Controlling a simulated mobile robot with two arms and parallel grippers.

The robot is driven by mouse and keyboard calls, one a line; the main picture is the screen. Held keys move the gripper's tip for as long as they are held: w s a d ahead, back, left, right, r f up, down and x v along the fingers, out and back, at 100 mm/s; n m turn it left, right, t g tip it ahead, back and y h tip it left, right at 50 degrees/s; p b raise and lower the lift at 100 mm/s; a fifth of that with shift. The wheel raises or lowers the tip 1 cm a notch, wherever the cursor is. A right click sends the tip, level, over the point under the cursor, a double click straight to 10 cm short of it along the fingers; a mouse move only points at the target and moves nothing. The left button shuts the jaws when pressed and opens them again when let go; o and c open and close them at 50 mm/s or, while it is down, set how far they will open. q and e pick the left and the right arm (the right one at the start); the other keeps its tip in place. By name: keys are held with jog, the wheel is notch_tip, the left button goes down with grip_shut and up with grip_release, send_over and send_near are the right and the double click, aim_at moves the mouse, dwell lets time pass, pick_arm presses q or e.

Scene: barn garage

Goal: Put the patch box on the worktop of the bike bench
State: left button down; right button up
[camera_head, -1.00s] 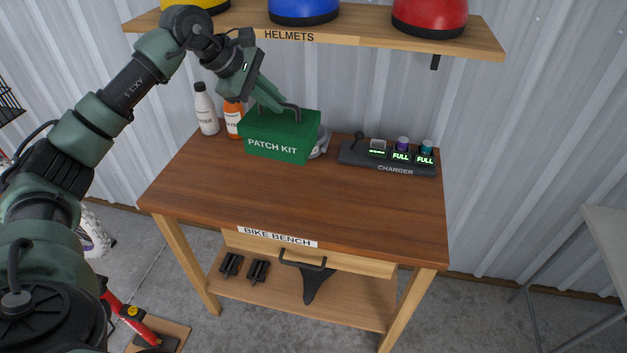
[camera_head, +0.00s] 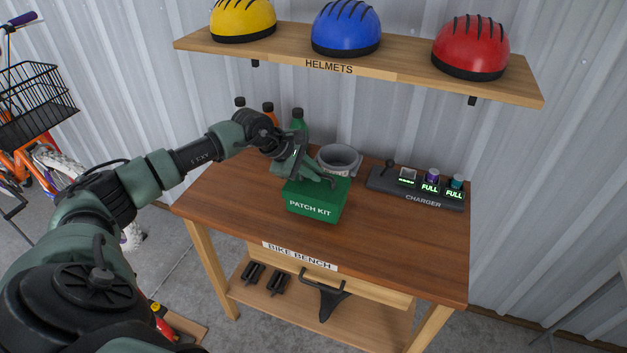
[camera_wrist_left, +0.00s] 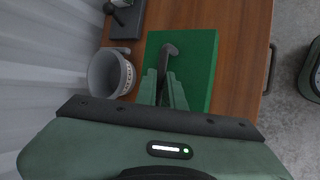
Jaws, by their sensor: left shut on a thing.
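The patch box (camera_head: 313,206) is a green box labelled PATCH KIT with a dark handle on its lid. It is at the middle of the brown worktop (camera_head: 385,233) of the bike bench, and appears to rest on it. My left gripper (camera_head: 325,179) is shut on the handle from above. In the left wrist view the fingers (camera_wrist_left: 166,92) close around the handle, over the green lid (camera_wrist_left: 198,62). My right gripper is not in view.
A grey mug-like container (camera_head: 340,158) stands just behind the box. Several bottles (camera_head: 298,121) stand at the back left. A charger (camera_head: 415,189) is at the back right. The front right worktop is clear. The helmet shelf (camera_head: 400,66) hangs above.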

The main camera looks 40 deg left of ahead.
aim_at(316, 184)
pick_arm(q)
notch_tip(316, 184, down, 4)
jog(key=shift+w+d+f+p, duration=0.1)
jog(key=shift+d+p, duration=0.05)
jog(key=shift+p, duration=0.45)
jog(key=c, duration=1.5)
grip_release()
